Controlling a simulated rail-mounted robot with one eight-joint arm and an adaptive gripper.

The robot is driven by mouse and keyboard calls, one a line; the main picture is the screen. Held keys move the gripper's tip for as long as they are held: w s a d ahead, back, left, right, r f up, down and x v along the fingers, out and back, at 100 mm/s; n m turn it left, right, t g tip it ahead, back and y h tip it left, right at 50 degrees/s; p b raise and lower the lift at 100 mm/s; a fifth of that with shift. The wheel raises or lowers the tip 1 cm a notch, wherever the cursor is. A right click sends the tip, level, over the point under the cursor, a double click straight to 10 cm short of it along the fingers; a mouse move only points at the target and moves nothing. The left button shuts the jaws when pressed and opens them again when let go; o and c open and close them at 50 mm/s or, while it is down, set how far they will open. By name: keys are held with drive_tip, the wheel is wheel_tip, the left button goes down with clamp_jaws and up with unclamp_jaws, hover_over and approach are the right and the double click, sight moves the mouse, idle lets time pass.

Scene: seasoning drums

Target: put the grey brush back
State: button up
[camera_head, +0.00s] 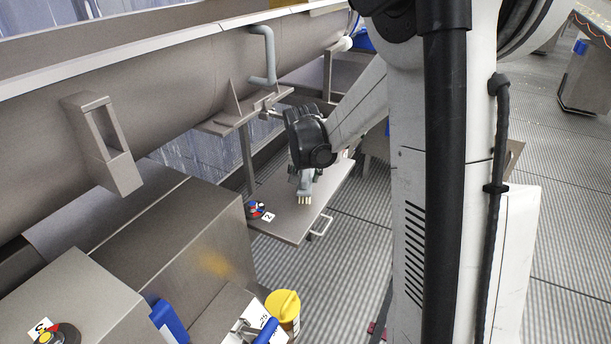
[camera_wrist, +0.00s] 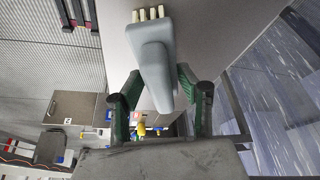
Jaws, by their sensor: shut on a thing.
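The grey brush (camera_head: 305,187) has pale bristles and is in my gripper (camera_head: 302,176), over the metal plate (camera_head: 285,226) marked 2. The bristles point down toward the plate, and I cannot tell whether they touch it. In the wrist view, the brush (camera_wrist: 153,60) stands between the two green-edged fingers of my gripper (camera_wrist: 159,75), with its bristles at the top of the picture. The fingers are shut on its grey body.
A red, blue and black round part (camera_head: 256,209) sits at the plate's left side, near the 2 label. A handle (camera_head: 321,225) is on its front edge. A long metal trough (camera_head: 180,75) runs above. A yellow container (camera_head: 284,308) and metal boxes stand in front.

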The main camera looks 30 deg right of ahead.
drive_tip(key=o, duration=1)
drive_tip(key=shift+f, duration=0.1)
drive_tip(key=shift+s+r, duration=0.1)
drive_tip(key=shift+r, duration=0.45)
drive_tip(key=s+a, duration=0.2)
drive_tip(key=s, duration=0.1)
drive_tip(key=s+a, duration=0.2)
drive_tip(key=s, duration=0.1)
drive_tip(key=s+a, duration=0.3)
drive_tip(key=s, duration=0.1)
drive_tip(key=shift+r, duration=0.15)
drive_tip(key=shift+s+a+r+n+t+y, duration=0.5)
drive_tip(key=shift+s+a+r+n, duration=0.65)
drive_tip(key=shift+s+a+r, duration=1.3)
drive_tip(key=shift+s+a+r+n+t+y, duration=0.5)
drive_tip(key=shift+s+a+r+n, duration=0.9)
drive_tip(key=shift+s, duration=2.05)
drive_tip(key=shift+s+a+r+n+t+y, duration=0.3)
drive_tip(key=shift+s+a+r+n+t, duration=0.55)
drive_tip(key=shift+s+a+r, duration=1.6)
